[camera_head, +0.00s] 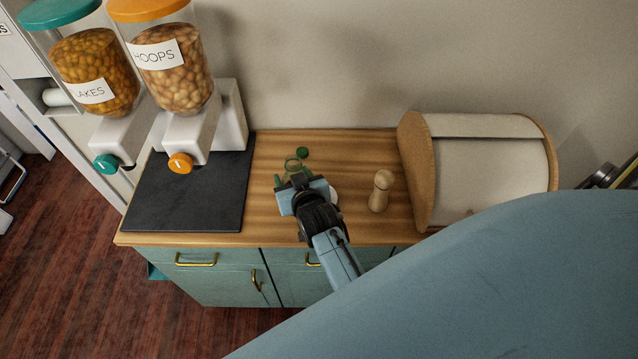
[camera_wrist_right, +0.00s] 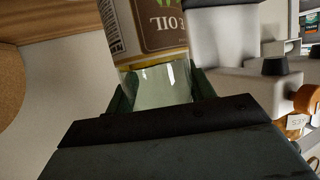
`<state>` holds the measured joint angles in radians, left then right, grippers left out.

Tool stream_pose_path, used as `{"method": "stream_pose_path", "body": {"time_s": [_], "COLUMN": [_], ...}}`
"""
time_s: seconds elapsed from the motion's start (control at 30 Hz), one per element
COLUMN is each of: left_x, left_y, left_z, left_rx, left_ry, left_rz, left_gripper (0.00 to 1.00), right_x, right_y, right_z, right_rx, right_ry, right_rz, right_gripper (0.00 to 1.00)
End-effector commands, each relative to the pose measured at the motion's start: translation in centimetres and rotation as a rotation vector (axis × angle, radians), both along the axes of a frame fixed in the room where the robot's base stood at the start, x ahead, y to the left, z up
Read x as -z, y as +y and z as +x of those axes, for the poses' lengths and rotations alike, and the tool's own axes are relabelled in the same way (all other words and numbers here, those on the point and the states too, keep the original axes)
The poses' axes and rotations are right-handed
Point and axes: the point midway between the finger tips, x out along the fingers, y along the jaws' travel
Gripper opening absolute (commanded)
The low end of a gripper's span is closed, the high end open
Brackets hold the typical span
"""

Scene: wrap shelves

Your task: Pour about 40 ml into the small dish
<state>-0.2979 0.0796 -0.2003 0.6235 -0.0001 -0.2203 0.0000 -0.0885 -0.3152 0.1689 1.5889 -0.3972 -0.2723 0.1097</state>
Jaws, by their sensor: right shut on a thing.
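A small pale rim (camera_head: 333,195), perhaps the small dish, shows right of the gripper, mostly hidden. The liquid level is unclear. My left gripper is not in view.
A green cap-like thing (camera_head: 302,152) is near the wall. A wooden shaker (camera_head: 381,191) and a bread bin (camera_head: 480,170) stand right. Bare wooden counter (camera_head: 262,215) lies between mat and gripper.

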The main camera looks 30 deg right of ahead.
Motion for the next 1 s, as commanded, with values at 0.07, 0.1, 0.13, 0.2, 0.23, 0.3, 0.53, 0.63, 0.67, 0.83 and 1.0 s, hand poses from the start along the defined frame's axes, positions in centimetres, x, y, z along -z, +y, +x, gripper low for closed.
{"method": "stream_pose_path", "body": {"time_s": [0.07, 0.1, 0.13, 0.2, 0.23, 0.3, 0.53, 0.63, 0.67, 0.83, 1.0], "left_x": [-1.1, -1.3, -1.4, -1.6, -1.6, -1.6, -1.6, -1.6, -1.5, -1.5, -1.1], "left_y": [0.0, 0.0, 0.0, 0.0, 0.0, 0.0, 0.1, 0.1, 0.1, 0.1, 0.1], "left_z": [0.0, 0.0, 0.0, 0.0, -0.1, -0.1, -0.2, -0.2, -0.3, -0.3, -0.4], "left_rx": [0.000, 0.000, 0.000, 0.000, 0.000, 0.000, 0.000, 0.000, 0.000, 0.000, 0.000], "left_ry": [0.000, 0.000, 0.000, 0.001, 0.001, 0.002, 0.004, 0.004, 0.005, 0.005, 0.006], "left_rz": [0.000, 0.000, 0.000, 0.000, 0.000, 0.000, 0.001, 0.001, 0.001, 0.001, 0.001], "left_gripper": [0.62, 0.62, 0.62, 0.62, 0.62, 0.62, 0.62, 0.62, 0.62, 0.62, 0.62], "right_x": [-0.2, 0.0, 0.1, 0.3, 0.4, 0.5, 0.5, 0.6, 0.7, 1.5, 2.8], "right_y": [0.6, 0.9, 1.0, 1.3, 1.4, 1.4, 1.4, 1.4, 1.4, 1.3, 1.1], "right_z": [-0.1, -0.2, -0.3, -0.4, -0.4, -0.4, -0.5, -0.5, -0.5, -0.5, -0.5], "right_rx": [0.000, -0.001, -0.001, -0.001, -0.002, -0.002, -0.003, -0.003, -0.003, -0.004, -0.005], "right_ry": [-0.003, -0.002, -0.004, -0.003, -0.004, -0.005, -0.006, -0.004, -0.003, 0.008, 0.024], "right_rz": [0.002, 0.002, 0.001, 0.001, 0.000, -0.001, -0.002, 0.006, 0.011, 0.058, 0.137], "right_gripper": [0.15, 0.15, 0.15, 0.15, 0.15, 0.15, 0.15, 0.15, 0.15, 0.15, 0.15]}}
